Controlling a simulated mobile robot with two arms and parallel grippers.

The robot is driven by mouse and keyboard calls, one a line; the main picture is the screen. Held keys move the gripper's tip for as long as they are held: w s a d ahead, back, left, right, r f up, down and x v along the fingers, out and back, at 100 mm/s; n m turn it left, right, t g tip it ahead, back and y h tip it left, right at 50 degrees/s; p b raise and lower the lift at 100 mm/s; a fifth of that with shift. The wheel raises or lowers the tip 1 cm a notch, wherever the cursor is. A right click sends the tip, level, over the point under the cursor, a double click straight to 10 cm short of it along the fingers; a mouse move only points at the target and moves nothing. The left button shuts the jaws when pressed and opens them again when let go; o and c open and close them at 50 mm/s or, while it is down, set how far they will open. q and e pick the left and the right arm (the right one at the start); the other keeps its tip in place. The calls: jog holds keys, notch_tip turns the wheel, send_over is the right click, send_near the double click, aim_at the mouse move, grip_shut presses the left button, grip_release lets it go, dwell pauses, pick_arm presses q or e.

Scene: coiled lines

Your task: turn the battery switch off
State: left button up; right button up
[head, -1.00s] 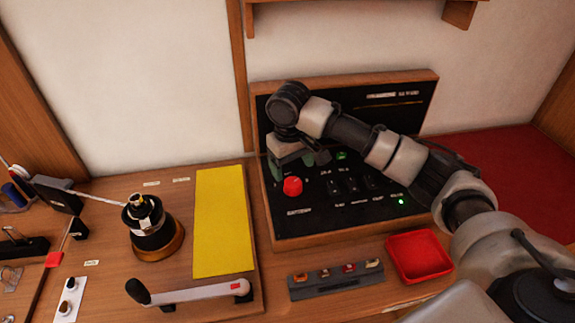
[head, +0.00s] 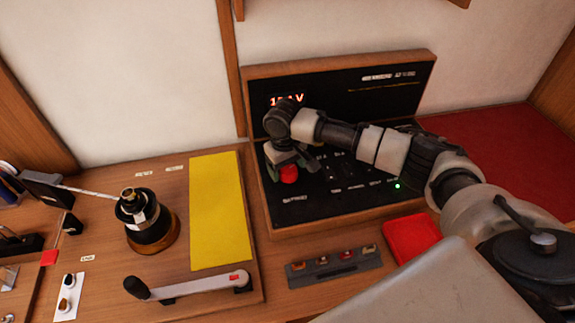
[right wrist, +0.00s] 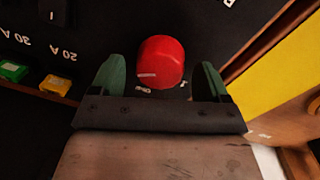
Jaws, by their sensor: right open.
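The battery switch is a red round knob (head: 289,173) at the lower left of the black panel (head: 330,213). In the right wrist view the red knob (right wrist: 161,62) stands between the two green fingertips, with dark gaps on both sides. My right gripper (right wrist: 160,80) is open around the knob and not visibly touching it. In the head view my right gripper (head: 287,162) is at the knob and partly hides it. A lit display (head: 287,99) on the panel reads in orange digits, partly covered by my arm. My left gripper is not in view.
A yellow sheet (head: 218,212) and a winch drum (head: 148,222) lie left of the panel. A crank handle (head: 190,287) is in front. A red tray (head: 410,238) and a grey holder with several small pieces (head: 330,270) stand below the panel. A green light (head: 397,186) glows.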

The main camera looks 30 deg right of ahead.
jog(key=shift+f, duration=0.2)
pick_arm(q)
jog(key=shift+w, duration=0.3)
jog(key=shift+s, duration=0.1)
